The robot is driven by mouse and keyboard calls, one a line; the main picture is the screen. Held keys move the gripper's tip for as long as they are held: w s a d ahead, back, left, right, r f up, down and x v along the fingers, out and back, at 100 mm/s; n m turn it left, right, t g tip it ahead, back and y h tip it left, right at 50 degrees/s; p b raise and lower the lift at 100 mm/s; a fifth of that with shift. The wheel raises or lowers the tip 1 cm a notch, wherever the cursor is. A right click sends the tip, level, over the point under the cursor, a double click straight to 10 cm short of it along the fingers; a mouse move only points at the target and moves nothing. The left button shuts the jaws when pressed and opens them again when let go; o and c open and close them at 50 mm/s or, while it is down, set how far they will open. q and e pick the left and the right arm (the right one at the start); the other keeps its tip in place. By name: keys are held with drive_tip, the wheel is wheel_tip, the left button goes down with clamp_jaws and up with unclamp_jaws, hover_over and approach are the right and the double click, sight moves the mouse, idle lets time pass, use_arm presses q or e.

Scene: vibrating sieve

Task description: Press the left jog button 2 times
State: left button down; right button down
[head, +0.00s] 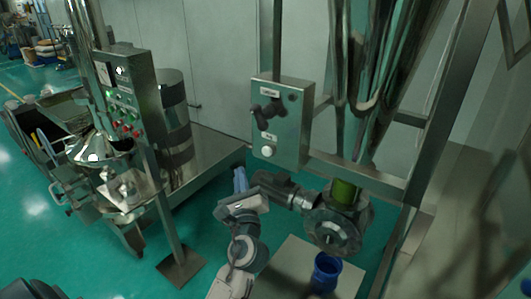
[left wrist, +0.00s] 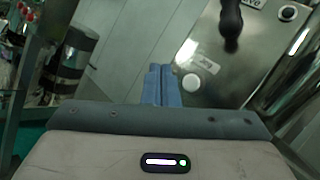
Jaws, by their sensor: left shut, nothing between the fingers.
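A grey metal control box (head: 293,125) stands on a post at the middle of the head view. It bears a round white button (head: 267,151) low on its face, with a small label above it. The white button also shows in the left wrist view (left wrist: 197,83), and the label there appears to read "Jog". My left gripper (head: 240,178) is below and left of the box. Its blue fingers (left wrist: 161,85) are shut together and empty. In the left wrist view the fingertips are just left of the white button, and contact is not visible. My right gripper is not in view.
A black knob (head: 269,113) juts from the box above the white button. A valve with a round flange (head: 336,231) and a blue container (head: 326,272) are at the lower right. A panel with coloured buttons (head: 124,112) stands on the left, beside a metal platform (head: 205,157).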

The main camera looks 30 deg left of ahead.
sight(267, 151)
use_arm(q)
drive_tip(key=w+b, duration=0.1)
drive_tip(key=w, duration=0.7)
drive_tip(key=shift+w+d, duration=0.15)
drive_tip(key=shift+d, duration=0.2)
idle(0.6)
idle(1.0)
drive_tip(key=shift+w, duration=0.1)
drive_tip(key=shift+w, duration=0.35)
drive_tip(key=shift+w, duration=0.45)
idle(0.6)
drive_tip(key=shift+s, duration=0.9)
